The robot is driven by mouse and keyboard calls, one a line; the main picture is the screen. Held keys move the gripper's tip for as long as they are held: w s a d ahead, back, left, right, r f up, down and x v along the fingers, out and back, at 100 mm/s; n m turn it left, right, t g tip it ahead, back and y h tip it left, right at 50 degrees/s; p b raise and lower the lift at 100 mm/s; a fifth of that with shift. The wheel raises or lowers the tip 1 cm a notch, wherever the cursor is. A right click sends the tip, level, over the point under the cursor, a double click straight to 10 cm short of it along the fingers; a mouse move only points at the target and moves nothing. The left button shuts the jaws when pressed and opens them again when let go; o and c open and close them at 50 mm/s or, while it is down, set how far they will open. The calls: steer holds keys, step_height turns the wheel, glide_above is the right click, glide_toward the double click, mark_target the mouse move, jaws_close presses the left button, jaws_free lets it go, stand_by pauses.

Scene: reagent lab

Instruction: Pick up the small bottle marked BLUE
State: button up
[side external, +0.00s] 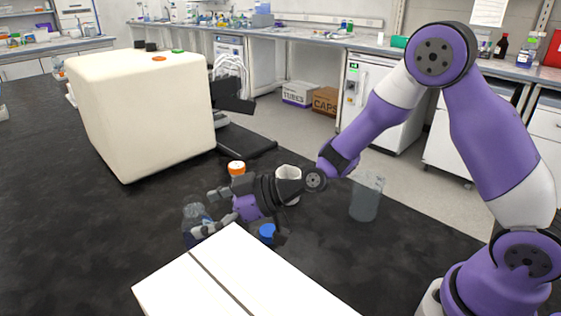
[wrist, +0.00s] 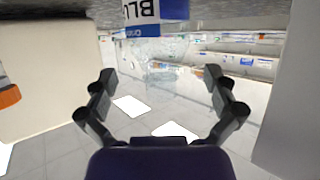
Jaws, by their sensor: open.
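A clear bottle (side external: 193,213) stands on the dark bench at the fingertips of my gripper (side external: 204,213) in the side view. Its marking cannot be read there. In the wrist view a label with the letters "BLU" and a blue band (wrist: 142,28) is at the top edge, partly cut off. Clear glass (wrist: 165,52) shows beside it, ahead of my fingers. My gripper (wrist: 160,76) is open, its two fingers spread apart and nothing visibly clamped. A blue cap (side external: 267,231) shows just below my gripper in the side view; what it belongs to is mostly hidden.
A white box (side external: 215,275) fills the near front. A large cream block (side external: 140,110) stands behind left. An orange-capped container (side external: 237,168) and white cup (side external: 291,172) are close behind my gripper. A clear beaker (side external: 366,198) stands right, with bare bench around it.

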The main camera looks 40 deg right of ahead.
step_height(320, 180, down, 3)
steer(key=shift+x, duration=1.45)
steer(key=shift+r, duration=0.1)
steer(key=c, duration=1.3)
